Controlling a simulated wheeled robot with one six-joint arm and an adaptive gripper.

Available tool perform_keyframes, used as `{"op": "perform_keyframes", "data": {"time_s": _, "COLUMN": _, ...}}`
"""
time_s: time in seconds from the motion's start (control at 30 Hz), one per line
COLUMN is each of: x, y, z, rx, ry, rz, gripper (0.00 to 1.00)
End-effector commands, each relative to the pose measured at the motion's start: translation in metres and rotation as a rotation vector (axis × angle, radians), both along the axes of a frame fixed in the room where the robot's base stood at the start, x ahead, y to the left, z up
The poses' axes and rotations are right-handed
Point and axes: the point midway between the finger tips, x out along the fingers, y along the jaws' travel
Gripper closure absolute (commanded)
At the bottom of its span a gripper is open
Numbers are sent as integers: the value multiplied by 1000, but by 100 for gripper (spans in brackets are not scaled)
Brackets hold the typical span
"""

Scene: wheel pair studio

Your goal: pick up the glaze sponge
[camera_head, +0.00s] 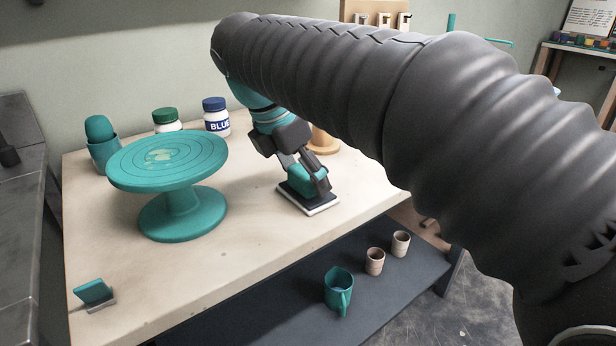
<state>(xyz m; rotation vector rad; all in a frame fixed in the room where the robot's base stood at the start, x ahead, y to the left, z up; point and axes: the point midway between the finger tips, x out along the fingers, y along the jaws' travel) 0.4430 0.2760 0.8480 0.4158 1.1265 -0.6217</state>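A teal block that looks like the glaze sponge (299,180) sits on a small dark pad with a white edge (321,210), near the right part of the table. My gripper (306,180) points down at it from above. One dark finger shows along the block's right side. The other finger is largely hidden behind the block and the gripper body. I cannot tell whether the fingers press on the block or stand apart from it. The block appears to rest on the pad.
A teal turntable (182,200) stands left of my gripper on the pale table (200,272). Behind are a teal cup (104,154), a green-lidded jar (166,120) and a blue-lidded jar (216,118). A wooden object (323,142) stands close behind my gripper. Cups stand on the lower shelf (262,318).

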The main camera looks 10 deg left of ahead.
Motion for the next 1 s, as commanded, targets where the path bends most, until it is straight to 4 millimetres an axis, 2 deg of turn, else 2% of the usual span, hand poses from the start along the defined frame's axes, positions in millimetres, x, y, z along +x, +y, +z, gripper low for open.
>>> {"op": "perform_keyframes", "data": {"time_s": 0.03, "x": 0, "y": 0, "z": 0, "rx": 0, "ry": 0, "rz": 0, "gripper": 34}}
{"op": "perform_keyframes", "data": {"time_s": 0.13, "x": 0, "y": 0, "z": 0, "rx": 0, "ry": 0, "rz": 0, "gripper": 59}}
{"op": "perform_keyframes", "data": {"time_s": 0.17, "x": 0, "y": 0, "z": 0, "rx": 0, "ry": 0, "rz": 0, "gripper": 60}}
{"op": "perform_keyframes", "data": {"time_s": 0.63, "x": 0, "y": 0, "z": 6, "rx": 0, "ry": 0, "rz": 0, "gripper": 60}}
{"op": "perform_keyframes", "data": {"time_s": 0.77, "x": 0, "y": 0, "z": 19, "rx": 1, "ry": -1, "rz": 0, "gripper": 60}}
{"op": "perform_keyframes", "data": {"time_s": 0.9, "x": 1, "y": 1, "z": 47, "rx": 2, "ry": -3, "rz": -1, "gripper": 60}}
{"op": "perform_keyframes", "data": {"time_s": 1.0, "x": 1, "y": -26, "z": 57, "rx": 2, "ry": -3, "rz": -5, "gripper": 60}}
